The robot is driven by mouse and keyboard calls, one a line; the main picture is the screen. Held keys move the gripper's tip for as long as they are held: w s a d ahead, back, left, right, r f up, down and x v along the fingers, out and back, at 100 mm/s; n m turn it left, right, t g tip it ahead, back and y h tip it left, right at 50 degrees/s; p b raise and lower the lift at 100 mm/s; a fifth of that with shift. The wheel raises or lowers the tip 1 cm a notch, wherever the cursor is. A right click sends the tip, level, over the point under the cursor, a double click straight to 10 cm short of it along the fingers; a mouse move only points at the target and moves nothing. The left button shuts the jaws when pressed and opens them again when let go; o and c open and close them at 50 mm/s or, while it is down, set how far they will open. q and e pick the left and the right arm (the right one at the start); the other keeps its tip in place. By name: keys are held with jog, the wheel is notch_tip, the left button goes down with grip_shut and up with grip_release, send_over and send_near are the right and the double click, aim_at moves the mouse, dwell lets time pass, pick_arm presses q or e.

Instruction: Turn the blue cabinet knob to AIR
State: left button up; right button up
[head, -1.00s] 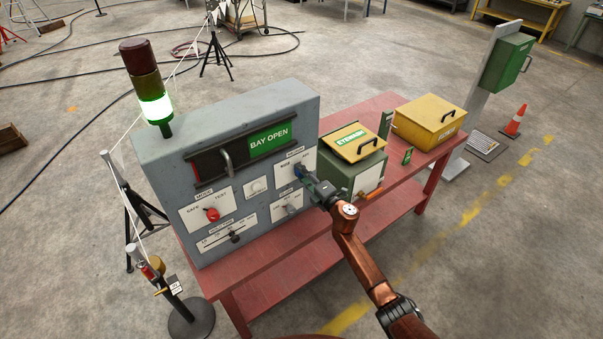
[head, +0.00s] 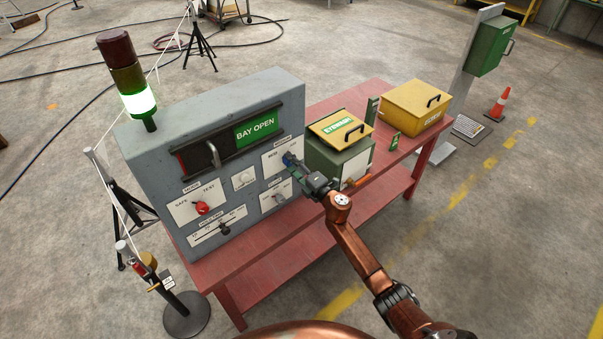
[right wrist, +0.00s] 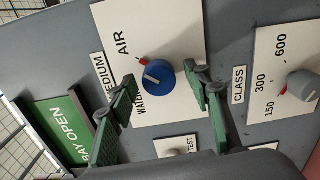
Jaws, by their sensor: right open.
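The blue knob (right wrist: 158,77) sits on a white plate marked AIR and, partly hidden, WATER. A small red mark shows beside the knob on its AIR-label side; I cannot tell if it is the pointer. The knob also shows small in the head view (head: 287,158), on the right of the grey cabinet (head: 180,125). My right gripper (right wrist: 163,82) is open, its green fingers apart on either side of the knob; contact cannot be told. In the head view my right gripper (head: 300,170) reaches the cabinet front. My left gripper is not in view.
A red knob (head: 202,208), a slider (head: 225,229) and a CLASS knob (right wrist: 302,85) share the panel. A handle stands by the BAY OPEN sign (head: 257,130).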

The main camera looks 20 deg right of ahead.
jog(key=v, duration=1)
jog(key=shift+s, duration=0.3)
jog(key=shift+d, duration=0.1)
